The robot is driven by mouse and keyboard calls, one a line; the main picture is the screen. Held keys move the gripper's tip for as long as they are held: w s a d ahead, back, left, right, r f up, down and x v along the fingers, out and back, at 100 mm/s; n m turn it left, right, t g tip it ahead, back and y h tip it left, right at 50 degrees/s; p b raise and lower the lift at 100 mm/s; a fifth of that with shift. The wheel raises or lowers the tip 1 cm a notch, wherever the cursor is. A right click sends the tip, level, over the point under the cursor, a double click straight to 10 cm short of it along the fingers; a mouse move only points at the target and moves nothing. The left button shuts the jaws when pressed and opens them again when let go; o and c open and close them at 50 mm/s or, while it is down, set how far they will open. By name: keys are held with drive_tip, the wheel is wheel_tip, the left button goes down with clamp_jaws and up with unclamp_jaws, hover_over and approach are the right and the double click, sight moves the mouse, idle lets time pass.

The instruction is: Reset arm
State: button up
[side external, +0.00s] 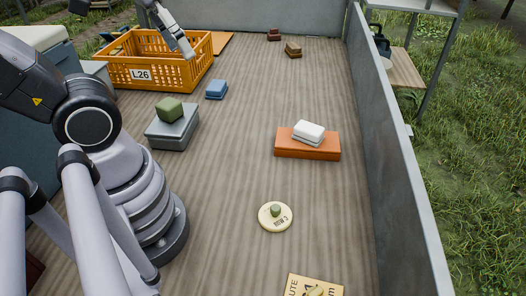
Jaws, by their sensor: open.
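My gripper (187,53) is at the right part of the orange crate (140,75) labelled L26, at the far left. Its fingers are small in this view; they are open, with nothing visible between them. The fingers overlap the crate's rim in the picture, and I cannot tell how far above or inside it they are. Most of the crate's inside is hidden by its front wall. A small green item (276,209) sits on a round cream disc (264,220) on the floor.
A green block (169,108) rests on a grey box (172,134). A blue block (216,89) lies near the crate. A white block (309,130) sits on an orange slab (307,152). A grey wall (395,140) bounds the right side. The middle floor is clear.

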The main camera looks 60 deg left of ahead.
drive_tip(key=shift+s+a+r+t+y, duration=0.2)
drive_tip(key=shift+a+r+t+y, duration=0.1)
drive_tip(key=shift+a+r+t, duration=0.25)
drive_tip(key=shift+s+a+r+t+y, duration=0.15)
drive_tip(key=shift+a+r+t+y, duration=0.25)
drive_tip(key=shift+a, duration=0.2)
idle(0.4)
